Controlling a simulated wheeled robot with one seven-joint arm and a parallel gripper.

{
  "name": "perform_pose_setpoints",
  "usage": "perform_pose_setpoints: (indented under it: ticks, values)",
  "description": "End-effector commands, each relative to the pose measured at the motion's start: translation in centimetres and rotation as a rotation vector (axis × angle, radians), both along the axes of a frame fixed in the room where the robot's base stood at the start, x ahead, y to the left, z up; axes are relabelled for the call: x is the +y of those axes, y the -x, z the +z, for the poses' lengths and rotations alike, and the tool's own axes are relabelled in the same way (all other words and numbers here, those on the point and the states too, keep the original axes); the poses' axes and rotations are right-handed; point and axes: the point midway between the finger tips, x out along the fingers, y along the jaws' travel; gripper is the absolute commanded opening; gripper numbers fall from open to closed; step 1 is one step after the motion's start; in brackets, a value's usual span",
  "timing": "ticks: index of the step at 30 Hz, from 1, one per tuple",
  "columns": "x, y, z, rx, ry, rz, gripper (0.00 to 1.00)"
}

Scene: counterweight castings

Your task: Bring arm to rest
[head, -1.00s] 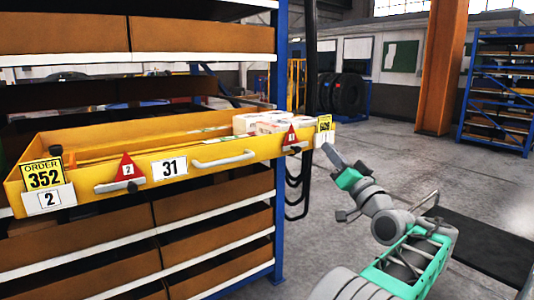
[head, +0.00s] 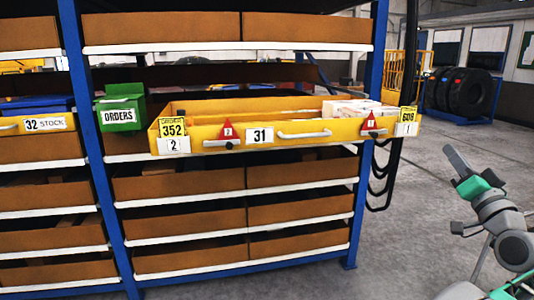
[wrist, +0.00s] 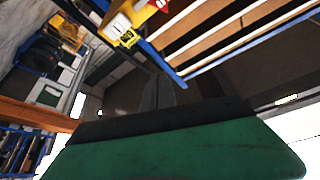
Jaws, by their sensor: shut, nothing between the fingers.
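My gripper (head: 451,153) is at the right of the head view, at the upper end of my grey and teal arm. Its fingers are shut and hold nothing. It points up and to the left, in open air in front of the rack and right of the yellow drawer (head: 304,146), apart from it. In the wrist view a broad green part of mine with a dark edge fills the bottom.
The yellow drawer labelled 31 stands pulled out of the blue rack (head: 362,200), with white boxes (head: 352,107) at its right end. A green ORDERS box (head: 120,114) is left of it. Tyres (head: 468,92) stand behind. Grey floor lies clear between rack and arm.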

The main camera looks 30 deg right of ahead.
Motion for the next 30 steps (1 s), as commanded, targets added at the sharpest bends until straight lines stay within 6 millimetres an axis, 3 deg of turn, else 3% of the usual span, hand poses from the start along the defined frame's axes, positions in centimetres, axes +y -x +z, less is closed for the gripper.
perform_pose_setpoints:
  ticks: [7,11,17,20,23,25,28,30]
  values:
    - [1.3,-3.9,0.5,0.083,-0.016,0.026,0.0]
    - [3.0,-7.2,0.5,0.151,-0.028,0.057,0.0]
    - [7.8,-14.1,0.2,0.309,-0.05,0.131,0.0]
    - [11.9,-18.1,0.0,0.423,-0.06,0.182,0.0]
    - [18.4,-22.1,-0.5,0.587,-0.064,0.255,0.0]
    - [24.2,-24.0,-1.2,0.733,-0.062,0.313,0.0]
    - [33.1,-24.2,-2.4,0.955,-0.042,0.395,0.0]
    - [39.0,-22.4,-3.2,1.117,-0.019,0.447,0.0]
